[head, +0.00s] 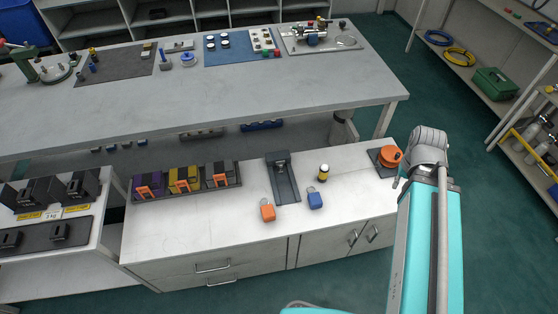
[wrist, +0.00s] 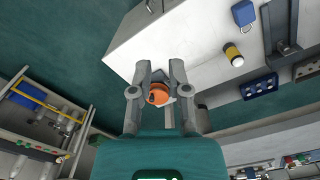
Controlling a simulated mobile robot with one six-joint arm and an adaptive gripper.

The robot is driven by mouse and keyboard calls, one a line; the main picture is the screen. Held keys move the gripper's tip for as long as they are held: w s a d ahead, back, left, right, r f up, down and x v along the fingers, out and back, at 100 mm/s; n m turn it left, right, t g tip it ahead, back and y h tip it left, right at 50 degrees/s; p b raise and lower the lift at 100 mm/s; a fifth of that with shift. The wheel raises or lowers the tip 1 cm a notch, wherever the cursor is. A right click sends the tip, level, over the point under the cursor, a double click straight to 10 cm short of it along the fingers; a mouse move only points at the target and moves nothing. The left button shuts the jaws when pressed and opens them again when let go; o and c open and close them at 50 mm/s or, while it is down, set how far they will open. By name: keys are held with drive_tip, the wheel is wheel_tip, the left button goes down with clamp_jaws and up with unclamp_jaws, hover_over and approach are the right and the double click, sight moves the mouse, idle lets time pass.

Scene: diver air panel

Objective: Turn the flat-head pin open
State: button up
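I cannot make out for sure which part is the flat-head pin. A round orange piece (head: 391,154) sits on a dark square plate (head: 378,163) at the right end of the white counter. In the wrist view the orange piece (wrist: 158,97) shows between the two fingers of my gripper (wrist: 160,68), with a small dark mark on it. The fingers are apart; I see nothing held, and contact cannot be told. In the head view my arm is beside the plate and the fingertips are mostly hidden.
On the white counter (head: 225,232) stand an orange padlock (head: 268,212), a blue padlock (head: 315,201), a yellow-and-black bottle (head: 323,173), a dark stand (head: 283,180) and a tray of coloured blocks (head: 188,183). A long grey bench (head: 200,92) lies behind. The counter's front is clear.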

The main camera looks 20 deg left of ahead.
drive_tip(key=m+b, duration=1.2)
drive_tip(key=b, duration=0.3)
hover_over(280, 165)
wheel_tip(280, 165, down, 14)
drive_tip(key=shift+w+f, duration=0.2)
drive_tip(key=shift+f, duration=0.05)
drive_tip(key=shift+f, duration=0.2)
wheel_tip(280, 165, down, 14)
drive_tip(key=b, duration=1.3)
drive_tip(key=shift+r, duration=0.25)
clamp_jaws()
